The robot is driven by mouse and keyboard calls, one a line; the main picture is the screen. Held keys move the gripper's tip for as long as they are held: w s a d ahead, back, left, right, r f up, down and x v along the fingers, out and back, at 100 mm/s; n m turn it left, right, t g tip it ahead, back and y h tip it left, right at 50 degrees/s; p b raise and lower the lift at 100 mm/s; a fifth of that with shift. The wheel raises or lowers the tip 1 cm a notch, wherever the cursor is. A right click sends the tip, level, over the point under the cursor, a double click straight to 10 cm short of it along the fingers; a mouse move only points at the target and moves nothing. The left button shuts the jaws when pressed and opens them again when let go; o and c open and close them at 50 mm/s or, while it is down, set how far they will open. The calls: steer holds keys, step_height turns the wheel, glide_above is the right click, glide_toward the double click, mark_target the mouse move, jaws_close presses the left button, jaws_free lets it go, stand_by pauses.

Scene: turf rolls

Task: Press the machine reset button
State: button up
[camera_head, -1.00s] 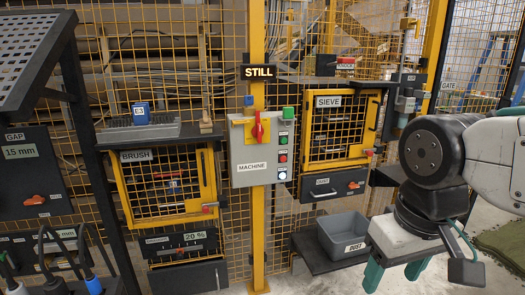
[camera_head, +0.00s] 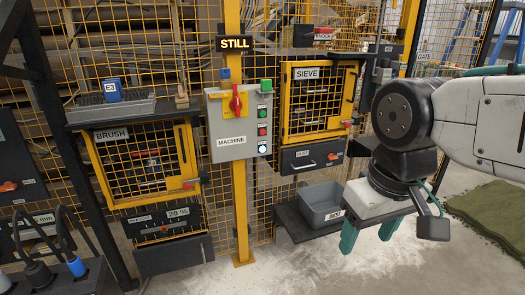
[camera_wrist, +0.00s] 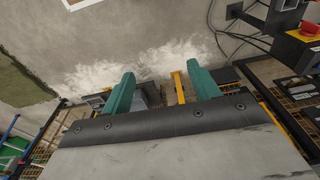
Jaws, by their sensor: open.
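The grey machine control box (camera_head: 232,143), labelled MACHINE, is mounted on a yellow post. It has a red rotary handle (camera_head: 236,101) and a column of small buttons on its right side. These include a green button (camera_head: 262,114), a red button (camera_head: 262,131) and a lit white button (camera_head: 262,149). Their small labels are unreadable, so I cannot tell which is reset. My gripper (camera_head: 369,240) points down, right of and below the box, well apart from it. Its teal fingers are spread and empty in the wrist view (camera_wrist: 162,92).
The BRUSH cage (camera_head: 112,137) stands left and the SIEVE cage (camera_head: 301,76) right of the box. A grey dust bin (camera_head: 318,201) sits on a low shelf near my gripper. Pale dust covers the floor. Green turf (camera_head: 492,215) lies at the right.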

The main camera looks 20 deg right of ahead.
jaws_close()
stand_by(1.8)
